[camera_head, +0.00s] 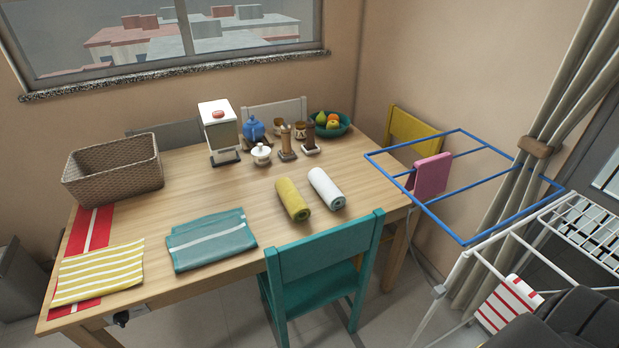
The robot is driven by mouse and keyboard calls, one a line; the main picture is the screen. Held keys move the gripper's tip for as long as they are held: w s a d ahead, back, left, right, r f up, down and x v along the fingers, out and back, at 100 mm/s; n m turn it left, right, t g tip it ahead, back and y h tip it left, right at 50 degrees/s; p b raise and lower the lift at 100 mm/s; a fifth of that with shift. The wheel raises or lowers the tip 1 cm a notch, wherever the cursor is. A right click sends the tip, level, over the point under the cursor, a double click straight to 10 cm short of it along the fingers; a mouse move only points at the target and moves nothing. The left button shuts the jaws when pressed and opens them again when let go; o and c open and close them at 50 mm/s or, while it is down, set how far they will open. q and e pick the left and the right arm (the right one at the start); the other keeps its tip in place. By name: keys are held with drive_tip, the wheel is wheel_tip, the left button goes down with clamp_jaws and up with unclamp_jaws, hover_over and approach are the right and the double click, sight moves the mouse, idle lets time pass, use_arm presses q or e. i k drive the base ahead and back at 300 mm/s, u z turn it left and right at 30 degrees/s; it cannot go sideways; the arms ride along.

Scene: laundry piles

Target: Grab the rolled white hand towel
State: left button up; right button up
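The rolled white hand towel (326,189) lies on the wooden table (230,188), near its right end. It is a loose cylinder set at a slant, with its spiral end facing the front edge. A rolled yellow towel (292,200) lies just left of it, nearly parallel, with a narrow gap between them. Nothing covers the white roll.
A teal chair (318,262) stands at the front edge, close to the rolls. A folded teal towel (210,240) lies left of them. A wicker basket (115,172), a dispenser (218,130) and a fruit bowl (330,124) stand farther back. A blue drying rack (466,186) is at right.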

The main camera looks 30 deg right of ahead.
sight(334, 199)
drive_tip(key=k, duration=0.65)
drive_tip(key=z, duration=0.45)
drive_tip(key=i, duration=1.1)
drive_tip(key=z, duration=0.6)
